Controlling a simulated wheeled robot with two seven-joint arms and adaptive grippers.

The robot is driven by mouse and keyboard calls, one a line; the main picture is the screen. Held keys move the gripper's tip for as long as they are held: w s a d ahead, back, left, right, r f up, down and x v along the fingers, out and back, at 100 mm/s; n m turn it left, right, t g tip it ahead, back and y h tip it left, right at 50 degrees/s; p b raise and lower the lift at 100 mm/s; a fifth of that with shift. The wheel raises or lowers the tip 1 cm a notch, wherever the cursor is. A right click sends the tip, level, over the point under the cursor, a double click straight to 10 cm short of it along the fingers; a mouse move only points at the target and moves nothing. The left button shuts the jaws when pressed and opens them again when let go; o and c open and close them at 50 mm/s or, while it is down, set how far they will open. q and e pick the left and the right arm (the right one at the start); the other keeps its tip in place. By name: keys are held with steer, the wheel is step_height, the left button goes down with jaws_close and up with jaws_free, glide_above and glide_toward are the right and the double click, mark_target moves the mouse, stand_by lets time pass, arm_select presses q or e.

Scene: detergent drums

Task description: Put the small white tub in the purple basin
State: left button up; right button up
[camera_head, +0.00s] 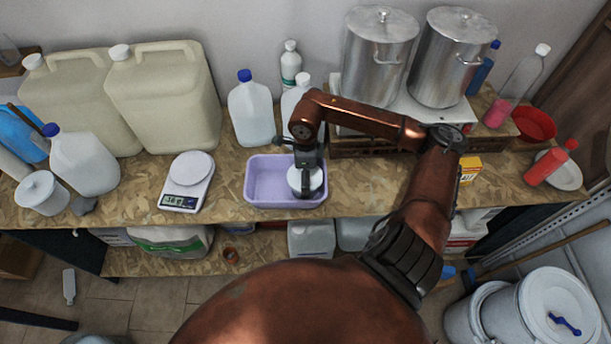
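The purple basin (255,187) sits on the wooden bench top near the middle. The small white tub (316,181) shows inside the basin's outline, at its right side. Whether it rests on the basin floor or hangs just above it I cannot tell. My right gripper (305,183) points down over the basin, with a dark finger across the near side of the tub. It looks shut on the tub; the far finger is hidden. My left gripper is not in view.
A kitchen scale (190,178) stands left of the basin, and a larger lidded white tub (42,194) at far left. Jugs (252,112) stand behind the basin. Steel pots (378,62) stand back right. A yellow box (470,167) is right of my forearm.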

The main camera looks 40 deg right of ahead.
steer(key=shift+f, duration=0.2)
steer(key=o, duration=0.8)
steer(key=shift+o, duration=0.2)
steer(key=shift+r, duration=0.15)
steer(key=shift+r, duration=0.25)
step_height(320, 180, up, 12)
steer(key=shift+f+b, duration=0.2)
steer(key=shift+b, duration=0.6)
